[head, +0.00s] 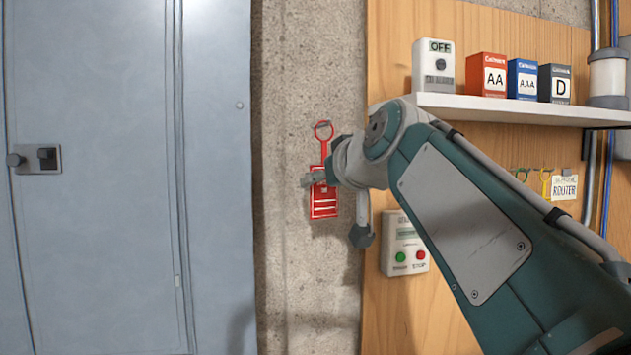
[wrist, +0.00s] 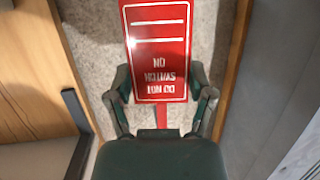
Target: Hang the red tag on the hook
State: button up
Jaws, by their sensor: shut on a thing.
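The red tag (head: 323,205), with white lettering and a red loop at its top end, is upright in front of the concrete strip in the head view. My gripper (head: 318,180) is shut on it near its middle. In the wrist view the tag (wrist: 157,45) appears upside down, with my gripper's fingers (wrist: 163,98) on both sides of its lower part. A small grey hook (head: 324,125) shows at the top of the loop. I cannot tell whether the loop is around the hook or only in front of it.
A grey metal door (head: 95,180) is left of the concrete. A wooden panel on the right carries a shelf (head: 520,110) with several boxes, and a control box (head: 404,245) with green and red buttons below. Small tags (head: 545,182) hang farther right.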

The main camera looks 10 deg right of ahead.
jog(key=o, duration=0.8)
jog(key=v, duration=1.2)
jog(key=s+f+g+h, duration=0.1)
jog(key=s+f+g, duration=0.2)
jog(key=f, duration=1.1)
jog(key=s+a+f+m+g+h, duration=0.1)
jog(key=s+f+g, duration=0.2)
jog(key=f, duration=1.1)
jog(key=s+a+f+m+g, duration=0.1)
jog(key=s+f, duration=0.6)
jog(key=f, duration=0.7)
jog(key=shift+a+f+g+h, duration=0.1)
jog(key=shift+f+g+h, duration=0.25)
jog(key=shift+g, duration=0.55)
jog(key=shift+r, duration=0.15)
